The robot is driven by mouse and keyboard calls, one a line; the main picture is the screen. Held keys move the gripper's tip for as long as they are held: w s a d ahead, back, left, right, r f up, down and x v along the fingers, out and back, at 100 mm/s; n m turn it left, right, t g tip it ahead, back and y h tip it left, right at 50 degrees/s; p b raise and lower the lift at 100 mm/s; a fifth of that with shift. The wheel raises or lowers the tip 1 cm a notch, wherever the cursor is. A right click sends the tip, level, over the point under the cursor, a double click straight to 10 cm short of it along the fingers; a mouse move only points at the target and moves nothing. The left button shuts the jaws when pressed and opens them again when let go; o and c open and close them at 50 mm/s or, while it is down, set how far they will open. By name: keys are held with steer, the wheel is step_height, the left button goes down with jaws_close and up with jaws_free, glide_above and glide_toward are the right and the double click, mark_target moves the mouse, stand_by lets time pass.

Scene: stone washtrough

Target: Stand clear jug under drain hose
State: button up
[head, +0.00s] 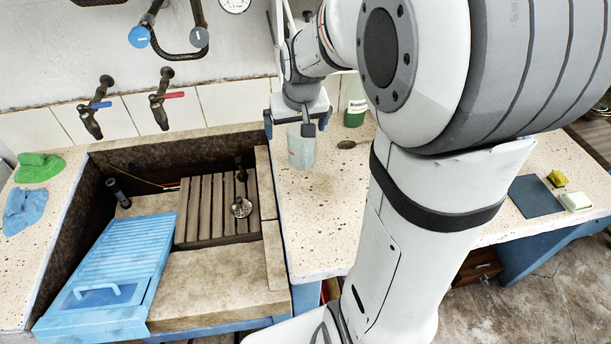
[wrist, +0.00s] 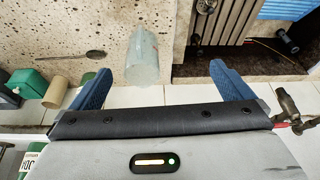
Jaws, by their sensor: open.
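A clear, pale bluish jug (head: 301,152) stands on the speckled counter just right of the basin; it also shows in the wrist view (wrist: 147,57). My gripper (head: 296,126) is open above the jug, its fingers pointing down and overlapping the jug's top in the head view. In the wrist view the jug lies between the lines of the blue fingers (wrist: 160,72), nearer the left one, and nothing is gripped. I cannot tell finger height against the jug's rim. A short dark pipe (head: 118,193) stands in the basin's left part; I cannot tell whether it is the drain hose.
The basin holds a wooden slatted rack (head: 212,212) and a blue ribbed washboard (head: 112,262). Wall taps (head: 162,97) stick out above it. A green bottle (head: 355,105) and a spoon (head: 350,144) are near the jug. Bare counter (head: 310,225) lies in front of the jug.

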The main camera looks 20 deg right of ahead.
steer(key=s+a+r, duration=0.1)
steer(key=s+a, duration=0.1)
steer(key=s, duration=0.7)
steer(key=s+a+r+n, duration=0.1)
steer(key=s+a, duration=0.2)
steer(key=s, duration=0.7)
steer(key=shift+a+r+g, duration=0.15)
steer(key=shift+r+g, duration=0.1)
steer(key=shift+g, duration=0.15)
steer(key=shift+w+r, duration=0.1)
steer(key=shift+w, duration=0.05)
steer(key=shift+c, duration=0.2)
